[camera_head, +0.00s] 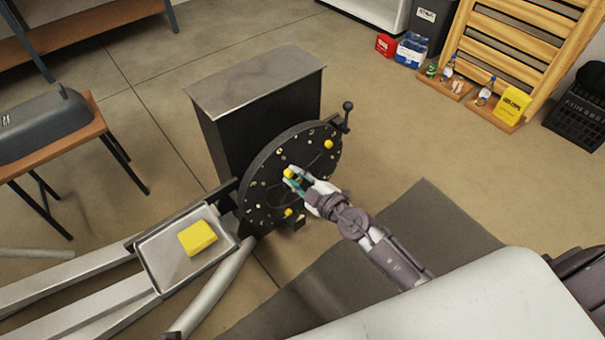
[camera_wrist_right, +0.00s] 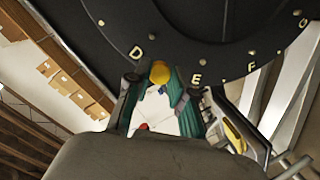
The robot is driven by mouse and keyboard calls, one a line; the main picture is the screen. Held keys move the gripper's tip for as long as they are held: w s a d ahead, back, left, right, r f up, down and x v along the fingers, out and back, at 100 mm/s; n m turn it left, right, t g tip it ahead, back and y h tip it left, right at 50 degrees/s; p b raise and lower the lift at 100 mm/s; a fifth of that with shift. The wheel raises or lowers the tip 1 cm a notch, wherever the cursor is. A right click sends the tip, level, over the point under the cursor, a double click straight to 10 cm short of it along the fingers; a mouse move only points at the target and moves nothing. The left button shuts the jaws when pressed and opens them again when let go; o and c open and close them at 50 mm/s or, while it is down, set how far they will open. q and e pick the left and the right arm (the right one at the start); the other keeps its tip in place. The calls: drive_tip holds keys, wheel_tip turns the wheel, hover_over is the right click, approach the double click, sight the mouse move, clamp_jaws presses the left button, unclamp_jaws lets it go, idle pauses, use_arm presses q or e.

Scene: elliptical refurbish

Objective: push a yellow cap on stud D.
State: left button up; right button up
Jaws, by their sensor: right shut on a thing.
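The upright black disc (camera_head: 262,190) has gold studs and small letters around its face. My right gripper (camera_head: 293,178) is at the disc's face, its teal fingers closed on a yellow cap (camera_head: 288,173). In the right wrist view the held cap (camera_wrist_right: 159,72) sits between the fingertips (camera_wrist_right: 158,85), against or just in front of the disc. The letter D (camera_wrist_right: 137,53) is to its upper left and the letter E (camera_wrist_right: 195,79) to its right. The cap hides what is behind it, so I cannot tell whether it is on stud D. My left gripper is not in view.
Other yellow caps are at the disc's upper right (camera_head: 328,144) and lower edge (camera_head: 287,212). A knobbed handle (camera_head: 347,107) sticks out at its upper right. A dark cabinet (camera_head: 255,85) stands behind it. A grey tray (camera_head: 160,262) with a yellow block (camera_head: 197,237) is at left.

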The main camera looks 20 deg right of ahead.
sight(285, 159)
drive_tip(key=w, duration=0.1)
drive_tip(key=w+f+m+t+h, duration=0.1)
drive_tip(key=w+d+h, duration=0.1)
drive_tip(key=shift+w+f+m, duration=0.15)
drive_tip(key=shift+w+m, duration=0.1)
drive_tip(key=shift+m, duration=0.15)
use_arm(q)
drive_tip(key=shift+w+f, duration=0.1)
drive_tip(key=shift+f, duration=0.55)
use_arm(e)
drive_tip(key=shift+w+a, duration=0.2)
drive_tip(key=shift+w, duration=0.5)
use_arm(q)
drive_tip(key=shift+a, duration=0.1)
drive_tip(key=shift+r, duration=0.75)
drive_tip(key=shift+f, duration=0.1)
